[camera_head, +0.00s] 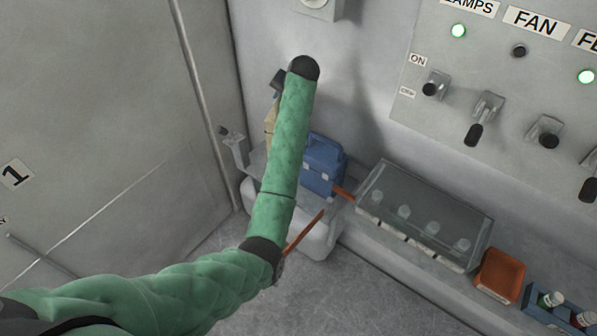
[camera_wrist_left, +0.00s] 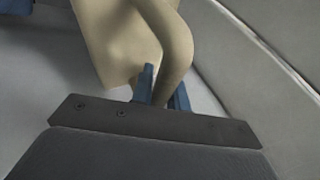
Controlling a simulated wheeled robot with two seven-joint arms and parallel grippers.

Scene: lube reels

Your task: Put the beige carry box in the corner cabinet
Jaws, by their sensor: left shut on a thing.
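The beige carry box (camera_wrist_left: 108,45) fills the upper middle of the left wrist view. My left gripper (camera_wrist_left: 164,92) has its blue fingers closed around the box's curved handle. A pale rounded cabinet (camera_head: 318,232) stands in the corner, partly behind my arm. I cannot tell from these views whether the beige box touches the surface under it. My right gripper is not in view.
A blue carry box (camera_head: 322,165) stands on the cabinet top, right of my arm. A clear-lidded case (camera_head: 425,215), an orange tray (camera_head: 500,274) and a blue bottle holder (camera_head: 557,312) line the ledge to the right. A switch panel (camera_head: 510,90) is on the wall above.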

